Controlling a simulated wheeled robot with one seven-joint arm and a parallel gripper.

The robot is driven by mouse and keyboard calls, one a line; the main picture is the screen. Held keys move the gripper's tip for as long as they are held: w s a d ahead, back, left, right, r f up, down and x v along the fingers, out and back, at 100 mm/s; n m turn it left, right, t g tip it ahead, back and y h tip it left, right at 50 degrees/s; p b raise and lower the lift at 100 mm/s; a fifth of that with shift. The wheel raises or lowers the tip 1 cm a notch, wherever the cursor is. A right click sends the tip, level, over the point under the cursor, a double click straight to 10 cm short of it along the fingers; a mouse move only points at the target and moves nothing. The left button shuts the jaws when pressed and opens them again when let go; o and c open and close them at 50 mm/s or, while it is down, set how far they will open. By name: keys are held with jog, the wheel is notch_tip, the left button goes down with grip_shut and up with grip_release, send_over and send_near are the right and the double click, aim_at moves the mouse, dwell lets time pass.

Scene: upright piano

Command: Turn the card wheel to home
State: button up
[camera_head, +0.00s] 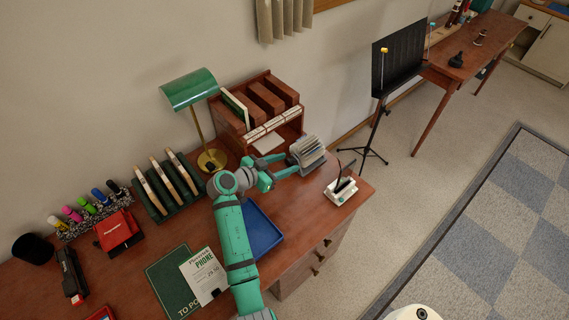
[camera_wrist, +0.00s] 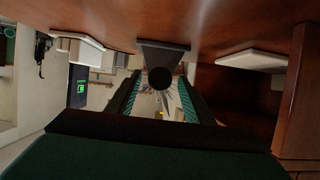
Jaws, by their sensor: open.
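The card wheel (camera_head: 309,148) stands on the desk's right part, a rotary file with a fan of grey-white cards. In the wrist view, which is upside down, its round black knob (camera_wrist: 160,78) and grey stand (camera_wrist: 163,52) show side-on. My gripper (camera_head: 291,165) reaches it from the left, fingers open. In the wrist view my gripper (camera_wrist: 160,86) has one finger on each side of the knob. A gap seems to remain between fingers and knob; I cannot tell if either touches. Most cards are hidden behind the knob there. No home mark can be read.
A wooden organiser (camera_head: 265,108) stands behind the wheel, a green lamp (camera_head: 190,90) to its left. A white-based item (camera_head: 341,190) sits right of the wheel by the desk edge. A blue tray (camera_head: 262,232) lies beside my arm. A music stand (camera_head: 390,70) is beyond the desk.

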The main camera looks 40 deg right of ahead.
jog(key=c, duration=1)
jog(key=shift+w+n+g, duration=0.3)
jog(key=shift+n+g, duration=0.4)
jog(key=shift+n, duration=0.4)
jog(key=shift+f+n+g+h, duration=0.1)
jog(key=shift+n+g+h, duration=0.2)
jog(key=shift+n+g, duration=0.7)
jog(key=shift+n, duration=0.3)
jog(key=o, duration=1)
